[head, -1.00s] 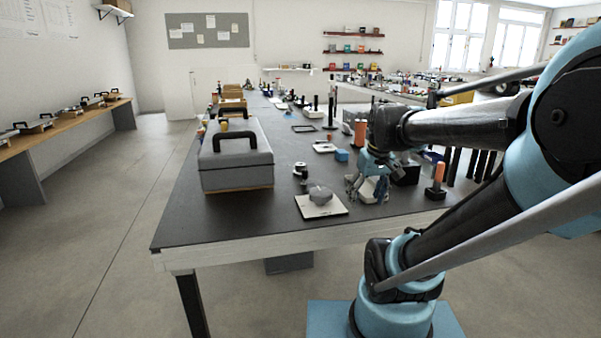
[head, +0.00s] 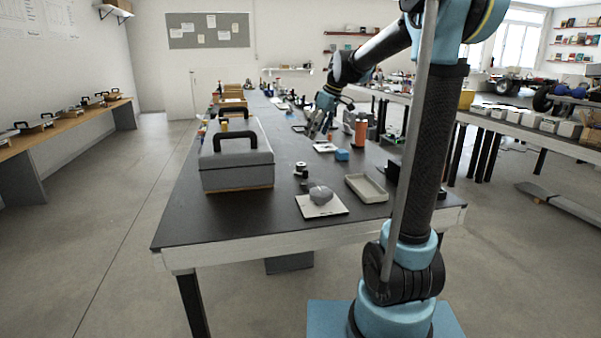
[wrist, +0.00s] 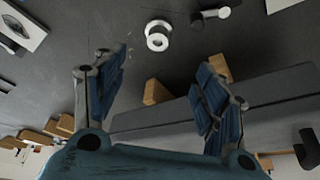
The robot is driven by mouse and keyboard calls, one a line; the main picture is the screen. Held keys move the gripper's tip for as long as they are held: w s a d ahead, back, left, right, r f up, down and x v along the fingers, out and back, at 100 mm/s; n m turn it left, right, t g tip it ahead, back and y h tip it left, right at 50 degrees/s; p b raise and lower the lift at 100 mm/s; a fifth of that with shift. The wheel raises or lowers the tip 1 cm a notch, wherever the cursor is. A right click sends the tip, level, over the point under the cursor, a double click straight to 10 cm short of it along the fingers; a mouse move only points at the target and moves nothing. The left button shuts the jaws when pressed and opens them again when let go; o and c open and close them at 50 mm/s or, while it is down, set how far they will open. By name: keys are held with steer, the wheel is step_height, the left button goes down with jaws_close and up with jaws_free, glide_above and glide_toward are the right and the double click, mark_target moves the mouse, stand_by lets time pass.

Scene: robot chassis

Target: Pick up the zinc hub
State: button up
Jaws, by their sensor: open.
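My gripper (head: 320,128) is raised above the far part of the dark bench in the head view, with its fingers apart and nothing between them. In the wrist view its blue finger pads (wrist: 160,95) stand wide on both sides. A small pale metallic ring with a centre hole, which looks like the zinc hub (wrist: 157,38), lies on the bench beyond the fingertips in the wrist view. I cannot tell for certain which small part in the head view is the same ring.
A grey toolbox (head: 236,165) with a black handle stands at the bench's left. A grey lump (head: 320,194) sits on a white square plate (head: 334,209). A shallow empty tray (head: 367,188), a blue block (head: 342,155) and an orange cylinder (head: 361,132) stand to the right.

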glide_toward(302, 164)
steer(key=x, duration=0.5)
steer(key=shift+w+a+r, duration=0.1)
steer(key=shift+w+a, duration=0.2)
steer(key=shift+s+d+x, duration=0.1)
steer(key=shift+s+x, duration=0.05)
steer(key=shift+x, duration=1.25)
steer(key=shift+s+d+x, duration=0.1)
steer(key=shift+x, duration=1.35)
steer(key=c, duration=1.3)
